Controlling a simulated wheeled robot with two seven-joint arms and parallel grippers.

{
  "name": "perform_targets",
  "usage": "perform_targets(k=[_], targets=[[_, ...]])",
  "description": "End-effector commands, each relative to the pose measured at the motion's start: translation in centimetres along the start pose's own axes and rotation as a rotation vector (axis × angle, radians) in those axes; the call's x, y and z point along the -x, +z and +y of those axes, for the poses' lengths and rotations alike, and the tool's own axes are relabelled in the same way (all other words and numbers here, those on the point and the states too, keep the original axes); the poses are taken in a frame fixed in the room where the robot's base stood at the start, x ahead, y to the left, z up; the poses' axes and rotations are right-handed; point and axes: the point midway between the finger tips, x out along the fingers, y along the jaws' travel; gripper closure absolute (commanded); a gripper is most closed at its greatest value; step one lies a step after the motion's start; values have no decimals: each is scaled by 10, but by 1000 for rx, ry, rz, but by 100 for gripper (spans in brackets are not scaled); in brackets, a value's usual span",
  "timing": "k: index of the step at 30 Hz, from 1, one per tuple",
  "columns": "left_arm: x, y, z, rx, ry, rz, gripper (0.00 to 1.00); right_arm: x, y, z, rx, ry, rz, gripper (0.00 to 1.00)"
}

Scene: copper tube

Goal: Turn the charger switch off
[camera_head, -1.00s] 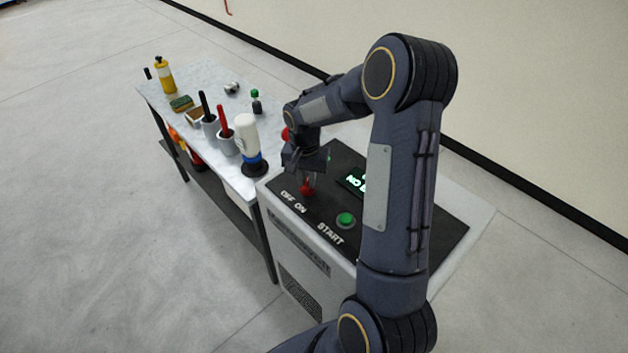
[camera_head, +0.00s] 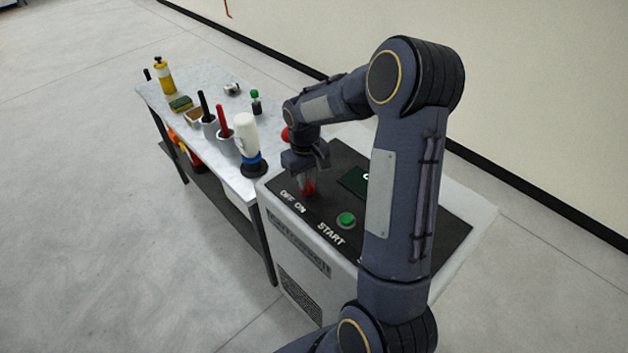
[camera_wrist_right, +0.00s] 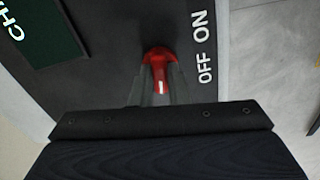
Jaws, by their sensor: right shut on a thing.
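The charger (camera_head: 325,262) is a pale box with a black top panel. Its red switch (camera_head: 309,188) stands by the white OFF and ON labels, and also shows in the right wrist view (camera_wrist_right: 159,62). My right gripper (camera_head: 306,182) comes down from above onto the switch. In the right wrist view its fingers (camera_wrist_right: 158,88) are shut on the red switch, one on each side. There the switch knob points nearer to OFF than to ON. My left gripper is not in view.
A green START button (camera_head: 346,220) and a dark display (camera_head: 355,180) are on the panel. A red knob (camera_head: 286,134) is behind my wrist. The table (camera_head: 207,76) on the left holds a white bottle (camera_head: 246,135), cups and several other items.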

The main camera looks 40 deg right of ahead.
Motion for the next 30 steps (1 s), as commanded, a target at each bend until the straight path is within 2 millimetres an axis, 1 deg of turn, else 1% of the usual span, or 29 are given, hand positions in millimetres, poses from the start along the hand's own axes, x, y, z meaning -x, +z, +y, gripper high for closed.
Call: perform_targets(k=[1, 6, 11, 27, 28, 30], targets=[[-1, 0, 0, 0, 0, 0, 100, -2, 5, -3, 29, -6, -17, 100], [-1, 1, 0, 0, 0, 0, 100, -2, 5, -3, 110, -6, -17, 100], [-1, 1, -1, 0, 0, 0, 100, -2, 5, -3, 156, -7, -17, 100], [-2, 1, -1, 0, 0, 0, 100, -2, 5, -3, 179, -6, -17, 100], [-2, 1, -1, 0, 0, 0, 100, -2, 5, -3, 179, -6, -17, 81], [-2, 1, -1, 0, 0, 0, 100, -2, 4, -2, 178, -6, -15, 72]])
